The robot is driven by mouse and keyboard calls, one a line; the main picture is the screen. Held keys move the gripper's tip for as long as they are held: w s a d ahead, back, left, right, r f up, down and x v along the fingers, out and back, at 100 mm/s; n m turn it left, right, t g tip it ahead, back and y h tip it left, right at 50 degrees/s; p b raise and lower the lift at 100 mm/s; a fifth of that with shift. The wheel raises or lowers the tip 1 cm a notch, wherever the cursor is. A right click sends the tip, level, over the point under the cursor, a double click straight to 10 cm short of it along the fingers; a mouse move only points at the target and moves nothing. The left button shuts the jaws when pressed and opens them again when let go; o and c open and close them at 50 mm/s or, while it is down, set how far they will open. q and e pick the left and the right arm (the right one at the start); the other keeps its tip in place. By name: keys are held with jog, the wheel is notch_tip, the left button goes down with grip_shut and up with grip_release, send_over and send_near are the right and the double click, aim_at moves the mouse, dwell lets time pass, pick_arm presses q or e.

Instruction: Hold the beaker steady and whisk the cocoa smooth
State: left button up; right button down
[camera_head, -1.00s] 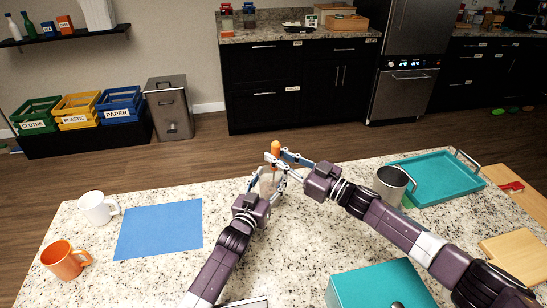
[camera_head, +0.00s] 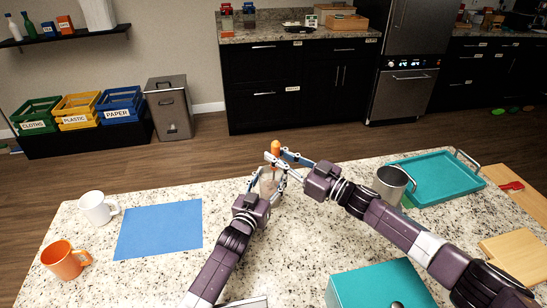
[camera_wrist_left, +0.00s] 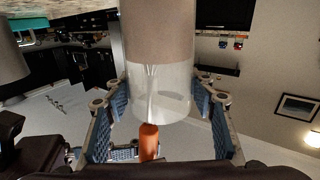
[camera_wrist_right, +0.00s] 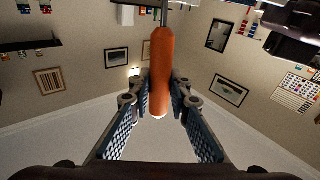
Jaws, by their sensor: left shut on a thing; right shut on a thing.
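The clear beaker (camera_head: 267,187) stands on the speckled counter and is partly hidden by my grippers. My left gripper (camera_head: 268,180) is shut around its sides. In the left wrist view, which is upside down, the beaker (camera_wrist_left: 175,95) holds smooth-looking tan cocoa (camera_wrist_left: 158,40). The whisk's thin wires (camera_wrist_left: 151,82) show inside the glass. Its orange handle (camera_wrist_left: 149,142) sticks out of the beaker's mouth. My right gripper (camera_head: 279,157) is shut on this orange handle (camera_head: 275,147) above the beaker. The handle (camera_wrist_right: 161,70) also fills the middle of the right wrist view, between the finger pads.
A blue mat (camera_head: 160,229), a white mug (camera_head: 97,208) and an orange mug (camera_head: 62,260) lie left. A metal pot (camera_head: 390,184), teal tray (camera_head: 440,178) and wooden boards (camera_head: 515,255) are right. A teal box (camera_head: 375,285) is at the front. Speckled counter (camera_head: 290,245) is bare between.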

pick_arm(q)
jog(key=shift+w+a+f, duration=0.1)
jog(key=shift+w, duration=0.05)
jog(key=shift+a, duration=0.1)
pick_arm(e)
jog(key=shift+s+a, duration=0.35)
jog(key=shift+a, duration=0.5)
jog(key=shift+s+d+r, duration=0.1)
jog(key=shift+d, duration=0.1)
jog(key=shift+r, duration=0.4)
notch_tip(320, 180, up, 13)
jog(key=s, duration=0.2)
jog(key=shift+d, duration=0.25)
jog(key=shift+r, duration=0.15)
jog(key=shift+r, duration=1.45)
